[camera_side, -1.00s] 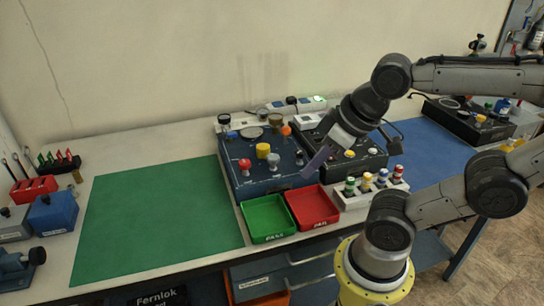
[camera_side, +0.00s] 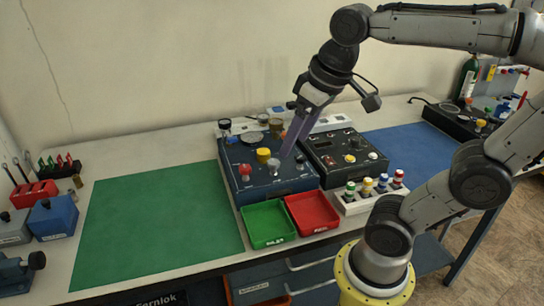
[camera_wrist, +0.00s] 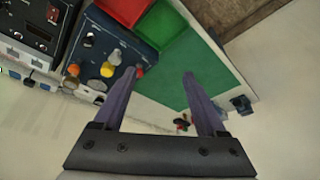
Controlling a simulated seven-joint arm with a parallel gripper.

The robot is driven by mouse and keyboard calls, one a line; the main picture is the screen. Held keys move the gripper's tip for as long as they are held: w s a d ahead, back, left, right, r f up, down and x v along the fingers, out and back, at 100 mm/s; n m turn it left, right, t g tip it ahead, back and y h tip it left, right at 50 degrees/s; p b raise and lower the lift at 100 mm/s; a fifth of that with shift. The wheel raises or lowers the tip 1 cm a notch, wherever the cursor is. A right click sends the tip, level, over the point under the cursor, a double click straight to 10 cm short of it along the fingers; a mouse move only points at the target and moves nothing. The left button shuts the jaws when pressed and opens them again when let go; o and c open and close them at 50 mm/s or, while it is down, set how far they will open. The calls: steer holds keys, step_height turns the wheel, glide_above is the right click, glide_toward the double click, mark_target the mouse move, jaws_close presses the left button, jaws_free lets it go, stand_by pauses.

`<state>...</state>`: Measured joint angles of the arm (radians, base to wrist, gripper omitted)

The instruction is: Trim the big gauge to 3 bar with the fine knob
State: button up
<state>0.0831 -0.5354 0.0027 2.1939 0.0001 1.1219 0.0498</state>
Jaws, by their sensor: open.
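The dark blue trainer panel (camera_side: 240,183) stands on the bench and bears a red knob (camera_side: 245,173), a yellow knob (camera_side: 263,155) and a pale grey knob (camera_side: 274,164). A round grey disc (camera_side: 250,137) at its back may be the big gauge; no reading is legible. I cannot tell which knob is the fine one. My gripper (camera_side: 286,152) points down over the panel's right part, its purple fingers near the grey knob and seemingly above it. In the wrist view the fingers (camera_wrist: 159,75) are spread with nothing between them; the yellow knob (camera_wrist: 109,67) is left of them.
A green tray (camera_side: 267,240) and a red tray (camera_side: 314,228) stand before the panel. A black box (camera_side: 325,160) with buttons is to its right, with a white rack (camera_side: 350,205) of several coloured caps in front. The green mat (camera_side: 155,215) is clear.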

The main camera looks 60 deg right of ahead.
steer(key=w+d+r+m+g, duration=0.1)
steer(key=w+d+m+g, duration=0.1)
steer(key=w+d, duration=0.45)
steer(key=m+g, duration=0.2)
glide_toward(274, 162)
step_height(274, 162, down, 9)
steer(key=shift+w+d+r, duration=0.1)
steer(key=shift+d+r, duration=0.05)
steer(key=shift+c, duration=0.2)
jaws_close()
